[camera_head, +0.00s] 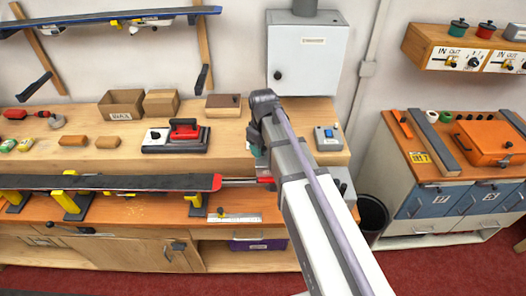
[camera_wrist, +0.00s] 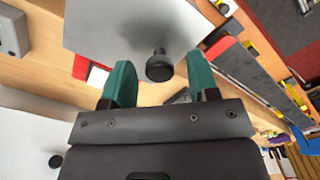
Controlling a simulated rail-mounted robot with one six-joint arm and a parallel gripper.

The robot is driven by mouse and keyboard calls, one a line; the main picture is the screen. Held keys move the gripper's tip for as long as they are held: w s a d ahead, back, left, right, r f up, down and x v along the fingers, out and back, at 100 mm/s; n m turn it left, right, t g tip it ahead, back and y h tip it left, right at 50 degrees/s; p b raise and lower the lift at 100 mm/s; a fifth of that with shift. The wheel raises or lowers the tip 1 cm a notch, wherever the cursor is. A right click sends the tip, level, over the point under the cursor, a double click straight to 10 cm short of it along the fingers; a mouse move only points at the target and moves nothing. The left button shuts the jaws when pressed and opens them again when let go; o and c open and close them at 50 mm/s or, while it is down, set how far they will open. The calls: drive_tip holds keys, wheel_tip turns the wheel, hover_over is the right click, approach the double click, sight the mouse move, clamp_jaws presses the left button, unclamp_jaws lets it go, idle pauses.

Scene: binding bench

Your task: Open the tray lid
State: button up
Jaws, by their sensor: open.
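A grey metal lid (camera_wrist: 110,25) with a black knob (camera_wrist: 159,66) fills the upper middle of the wrist view. My gripper (camera_wrist: 159,61) is open, with one teal finger on either side of the knob in this view. I cannot tell whether either finger touches it. In the head view my arm hides most of the gripper and the lid; only a bit of teal finger shows left of the arm. A grey edge (camera_head: 347,186) just right of the arm may be part of the tray.
A ski (camera_head: 120,183) with a red tip lies clamped along the bench, left of my arm. A red iron (camera_head: 184,129) rests on its stand behind it. A switch box (camera_head: 327,139) sits right of the arm. An orange case (camera_head: 486,141) stands on the right cabinet.

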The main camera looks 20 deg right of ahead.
clamp_jaws()
idle(0.4)
drive_tip(key=shift+r, duration=0.1)
